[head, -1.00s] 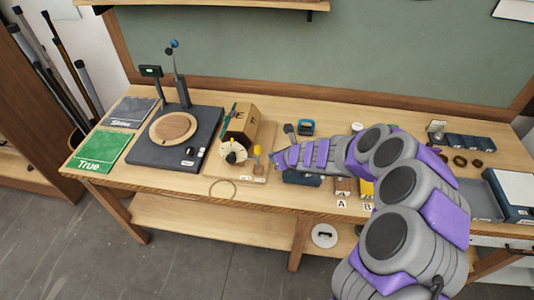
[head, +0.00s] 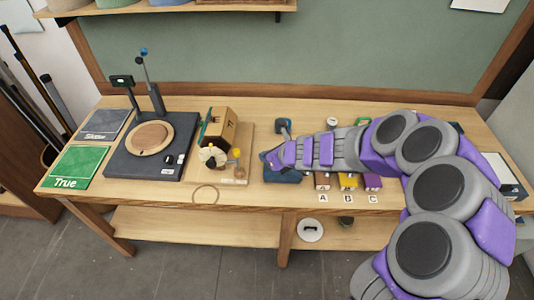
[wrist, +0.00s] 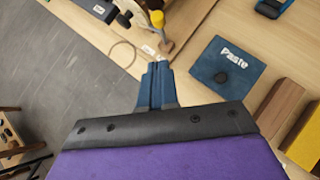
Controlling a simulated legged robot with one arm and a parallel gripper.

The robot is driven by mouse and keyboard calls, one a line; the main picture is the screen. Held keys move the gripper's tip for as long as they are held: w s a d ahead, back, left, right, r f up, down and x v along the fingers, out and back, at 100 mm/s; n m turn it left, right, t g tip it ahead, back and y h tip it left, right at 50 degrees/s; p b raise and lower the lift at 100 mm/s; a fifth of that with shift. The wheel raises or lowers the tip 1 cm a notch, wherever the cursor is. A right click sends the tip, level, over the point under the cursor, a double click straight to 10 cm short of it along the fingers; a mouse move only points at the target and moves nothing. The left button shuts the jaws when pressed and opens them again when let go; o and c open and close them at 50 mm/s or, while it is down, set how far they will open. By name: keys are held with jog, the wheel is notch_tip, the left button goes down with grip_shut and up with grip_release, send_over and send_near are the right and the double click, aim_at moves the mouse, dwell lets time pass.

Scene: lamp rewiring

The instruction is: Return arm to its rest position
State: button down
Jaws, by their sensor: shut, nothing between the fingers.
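My arm reaches in from the lower right in the head view. My gripper (head: 266,157) hangs over the middle of the workbench (head: 190,200), just right of a wooden board carrying a brown box (head: 218,127) with a white round piece and yellow knobs. In the wrist view my gripper (wrist: 157,66) has its blue-grey fingers together with nothing between them. Its tip points toward the yellow-knobbed piece (wrist: 157,18), apart from it. A dark blue pad marked "Paste" (wrist: 227,68) lies to its right.
A dark base with a round wooden disc (head: 149,137) stands at left, beside a green "True" card (head: 75,167). A thin ring (head: 205,194) lies near the front edge. Blocks marked A, B and C (head: 347,182) sit under my arm. A shelf (head: 180,8) hangs above.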

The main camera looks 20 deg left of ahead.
jog(key=shift+r, duration=0.1)
jog(key=s+d+r+n+g+y+b, duration=0.1)
jog(key=s+d+r+n+g+b, duration=0.2)
jog(key=s+r+n, duration=0.85)
jog(key=s+d+f+n+g+h+b, duration=0.1)
jog(key=s+d+f+n+h, duration=0.1)
jog(key=s+d, duration=0.6)
jog(key=s+d+f+n+g+h+b, duration=0.1)
jog(key=s+d+f+n+h+b, duration=0.1)
jog(key=s+d+n, duration=0.4)
jog(key=s+d+f+n+g+h+b, duration=0.1)
jog(key=s+d+f+n+h, duration=0.2)
jog(key=s+d, duration=0.8)
jog(key=d+n+h, duration=0.2)
jog(key=shift+d+f, duration=0.2)
jog(key=shift+d, duration=0.1)
jog(key=shift+s, duration=0.1)
